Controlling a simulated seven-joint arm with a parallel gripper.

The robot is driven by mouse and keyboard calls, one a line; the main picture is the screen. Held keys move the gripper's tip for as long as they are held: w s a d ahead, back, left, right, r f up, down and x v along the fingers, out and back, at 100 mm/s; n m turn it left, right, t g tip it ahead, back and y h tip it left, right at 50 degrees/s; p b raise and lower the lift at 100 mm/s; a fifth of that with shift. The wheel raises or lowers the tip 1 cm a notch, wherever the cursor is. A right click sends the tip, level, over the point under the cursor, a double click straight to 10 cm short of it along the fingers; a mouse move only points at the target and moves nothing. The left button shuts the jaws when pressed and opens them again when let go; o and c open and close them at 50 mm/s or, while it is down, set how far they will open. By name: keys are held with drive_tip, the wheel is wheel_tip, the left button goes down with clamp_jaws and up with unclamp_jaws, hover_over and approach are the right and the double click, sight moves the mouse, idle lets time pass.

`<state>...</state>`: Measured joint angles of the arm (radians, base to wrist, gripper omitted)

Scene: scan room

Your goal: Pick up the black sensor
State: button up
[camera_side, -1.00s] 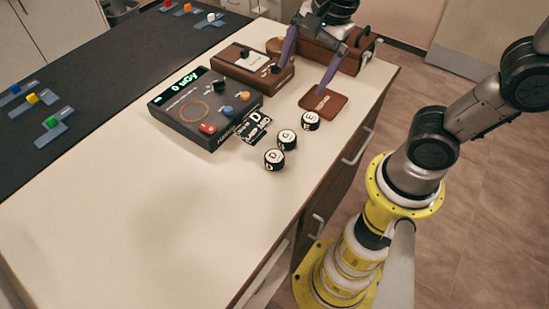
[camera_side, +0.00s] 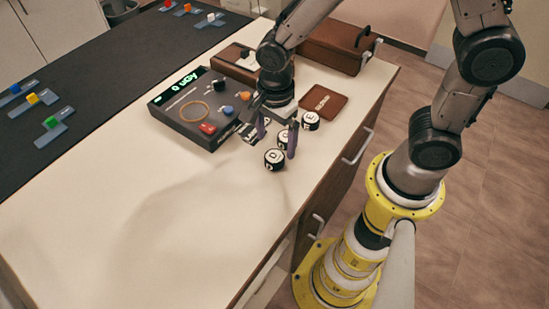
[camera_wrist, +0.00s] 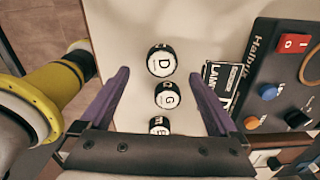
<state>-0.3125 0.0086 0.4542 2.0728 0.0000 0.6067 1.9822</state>
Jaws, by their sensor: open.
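Three round black pucks with white lettered tops stand in a row on the cream bench; no other loose black item clearly reads as the sensor. The D puck (camera_side: 274,159) is nearest the front, and it also shows in the wrist view (camera_wrist: 162,61). The G puck (camera_wrist: 168,95) is in the middle and partly hidden by a finger in the side view. The E puck (camera_side: 310,121) is farthest back; in the wrist view my gripper body partly covers it (camera_wrist: 159,124). My gripper (camera_side: 277,134) is open and empty above the row, its purple fingers on either side in the wrist view.
A dark meter (camera_side: 186,117) with a green display and knobs stands left of the pucks, with a black-and-white card (camera_wrist: 222,78) beside it. A brown pad (camera_side: 326,100) and brown case (camera_side: 338,48) lie behind. The bench front is clear.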

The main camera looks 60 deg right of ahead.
sight(274, 156)
drive_tip(key=shift+w+f, duration=0.15)
drive_tip(key=shift+f, duration=2.65)
drive_tip(key=shift+a, duration=0.1)
drive_tip(key=c, duration=1.5)
drive_tip(key=shift+r, duration=0.1)
drive_tip(key=shift+r, duration=0.5)
clamp_jaws()
wheel_tip(274, 156, up, 2)
drive_tip(key=shift+w+r, duration=0.1)
drive_tip(key=s+d+r, duration=0.2)
drive_tip(key=s+r, duration=0.3)
drive_tip(key=s, duration=0.2)
drive_tip(key=s+d+r, duration=0.2)
drive_tip(key=s+r, duration=0.2)
drive_tip(key=s, duration=0.2)
drive_tip(key=shift+s+d+r, duration=0.25)
drive_tip(key=shift+s+r, duration=0.1)
